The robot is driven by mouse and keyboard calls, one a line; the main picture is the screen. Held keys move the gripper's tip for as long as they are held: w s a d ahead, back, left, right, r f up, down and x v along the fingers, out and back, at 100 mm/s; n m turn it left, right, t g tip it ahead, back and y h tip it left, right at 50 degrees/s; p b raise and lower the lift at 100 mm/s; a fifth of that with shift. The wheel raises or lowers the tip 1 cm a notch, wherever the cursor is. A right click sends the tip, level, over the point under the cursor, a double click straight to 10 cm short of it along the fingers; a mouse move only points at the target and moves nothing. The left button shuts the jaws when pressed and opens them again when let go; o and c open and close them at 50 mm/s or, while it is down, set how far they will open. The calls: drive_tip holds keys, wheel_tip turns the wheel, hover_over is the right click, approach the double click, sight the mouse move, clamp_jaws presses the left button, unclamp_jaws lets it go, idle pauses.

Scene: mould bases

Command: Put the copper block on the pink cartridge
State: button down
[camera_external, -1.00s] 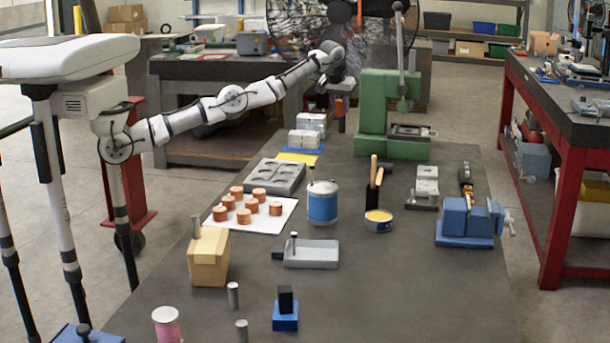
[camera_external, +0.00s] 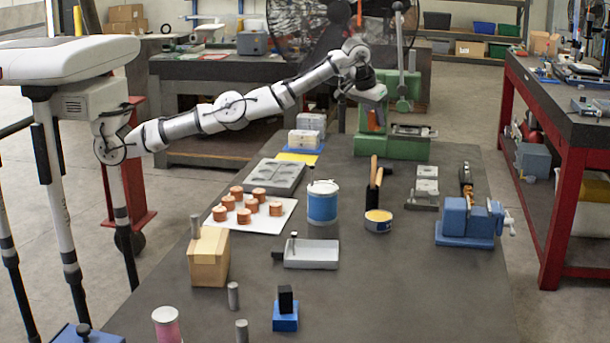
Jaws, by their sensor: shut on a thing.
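The pink cartridge (camera_external: 167,329) is an upright cylinder with a pale top at the near left edge of the table, partly cut off by the frame. My gripper (camera_external: 376,122) is at the far end of the table, in front of the green press, tilted. It is shut on an orange-brown piece, which I take to be the copper block (camera_external: 374,121); it is small and partly hidden by the fingers. The held piece is well apart from the pink cartridge.
Several copper cylinders (camera_external: 246,216) stand on a white sheet. The near right of the table is clear.

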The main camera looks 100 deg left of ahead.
drive_tip(key=s+d+r+m+t+h, duration=0.1)
drive_tip(key=d+m, duration=0.2)
drive_tip(key=d, duration=1.2)
drive_tip(key=s+d+r+m+h+b, duration=0.1)
drive_tip(key=d+m, duration=0.1)
drive_tip(key=d, duration=1.3)
drive_tip(key=s+d+r+m+t, duration=0.1)
drive_tip(key=d+r+m, duration=0.15)
drive_tip(key=d, duration=1.25)
drive_tip(key=m+h+b, duration=0.2)
drive_tip(key=m+h, duration=0.1)
drive_tip(key=m, duration=0.4)
hover_over(170, 317)
drive_tip(key=s, duration=0.1)
drive_tip(key=shift+g, duration=0.3)
drive_tip(key=f, duration=0.6)
drive_tip(key=f+p, duration=0.1)
drive_tip(key=f, duration=0.6)
drive_tip(key=f+p, duration=0.1)
drive_tip(key=f, duration=0.5)
drive_tip(key=shift+s+a+f, duration=0.15)
drive_tip(key=shift+a+f, duration=0.1)
drive_tip(key=shift+a, duration=0.05)
drive_tip(key=shift+f, duration=0.1)
drive_tip(key=c, duration=1.6)
unclamp_jaws()
drive_tip(key=shift+f, duration=0.15)
drive_tip(key=o, duration=0.4)
drive_tip(key=shift+o, duration=0.2)
